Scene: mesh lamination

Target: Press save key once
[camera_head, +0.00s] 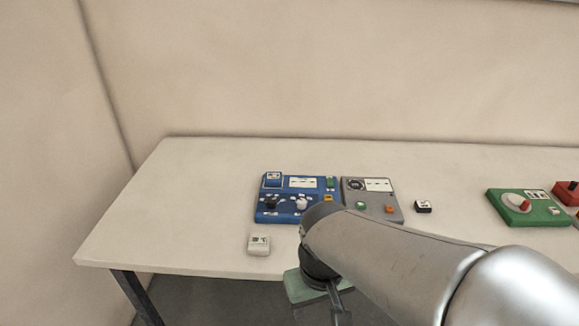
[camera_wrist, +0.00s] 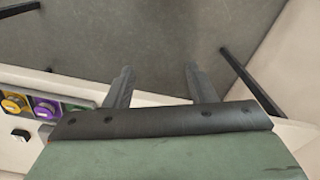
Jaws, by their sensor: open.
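A blue control panel (camera_head: 286,215) with knobs, white labels and small keys lies on the table. A grey panel (camera_head: 386,211) with a green button (camera_head: 360,205) and an orange button (camera_head: 389,209) adjoins its right side. The lettering is too small to read, so I cannot tell which key is the save key. My gripper (camera_head: 338,314) hangs in front of the table's front edge, partly hidden by my arm. In the wrist view my gripper (camera_wrist: 158,82) has its two fingers wide apart with nothing between them.
A small white box (camera_head: 259,246) sits near the front edge and a small black-and-white block (camera_head: 423,207) right of the grey panel. A green device (camera_head: 497,204) and a red one (camera_head: 563,190) stand farther right. The table's left side (camera_head: 180,200) is clear.

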